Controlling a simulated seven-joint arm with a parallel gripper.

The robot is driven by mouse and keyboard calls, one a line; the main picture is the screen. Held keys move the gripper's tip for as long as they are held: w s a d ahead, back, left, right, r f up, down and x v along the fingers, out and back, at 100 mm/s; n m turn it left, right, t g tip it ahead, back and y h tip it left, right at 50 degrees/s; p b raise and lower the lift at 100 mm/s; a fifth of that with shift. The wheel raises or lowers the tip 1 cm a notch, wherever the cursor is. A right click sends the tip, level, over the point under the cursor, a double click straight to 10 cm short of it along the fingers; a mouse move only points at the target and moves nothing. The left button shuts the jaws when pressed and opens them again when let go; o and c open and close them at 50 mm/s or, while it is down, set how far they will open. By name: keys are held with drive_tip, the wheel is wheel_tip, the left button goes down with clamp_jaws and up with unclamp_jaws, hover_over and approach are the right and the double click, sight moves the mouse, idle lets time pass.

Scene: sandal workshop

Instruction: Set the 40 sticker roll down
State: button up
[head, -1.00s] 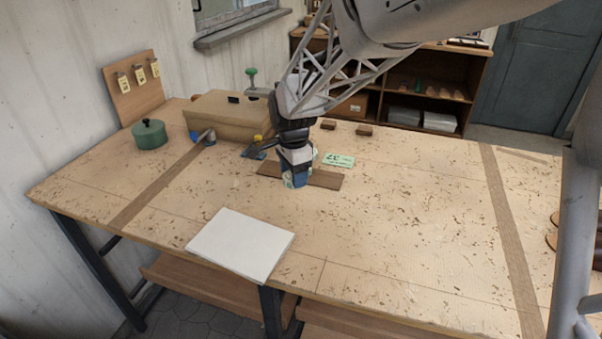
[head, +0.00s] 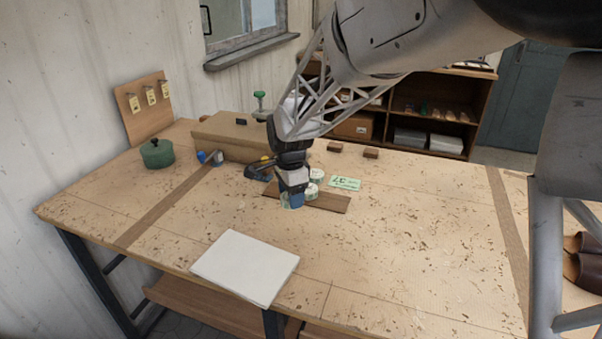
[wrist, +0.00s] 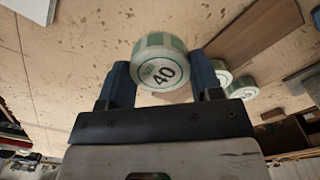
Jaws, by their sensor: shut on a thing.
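The 40 sticker roll (wrist: 160,65), white with a green patterned side and a black "40" on its face, sits between the two blue fingers of my gripper (wrist: 163,82) in the wrist view. In the head view my gripper (head: 291,198) points down at the front left part of a dark wooden strip (head: 330,203) on the workbench. The roll is mostly hidden there by the fingers; I cannot tell whether it touches the surface below. Two other rolls stand close to the right of my gripper, a nearer one (wrist: 222,76) and another (wrist: 242,88).
A green label card (head: 345,183) lies behind the strip. A white sheet (head: 245,267) lies at the front edge. The bench (head: 430,230) is clear to the right.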

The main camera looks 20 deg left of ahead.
drive_tip(key=w+a, duration=0.2)
drive_tip(key=w, duration=0.1)
drive_tip(key=w+a+f, duration=0.1)
drive_tip(key=w+a, duration=0.2)
drive_tip(key=w, duration=0.1)
drive_tip(key=w+a, duration=0.3)
drive_tip(key=shift+w+f, duration=0.15)
drive_tip(key=shift+w, duration=0.25)
drive_tip(key=shift+f, duration=0.1)
drive_tip(key=shift+f, duration=1.65)
drive_tip(key=shift+f, duration=0.15)
drive_tip(key=o, duration=0.9)
drive_tip(key=shift+r, duration=6.15)
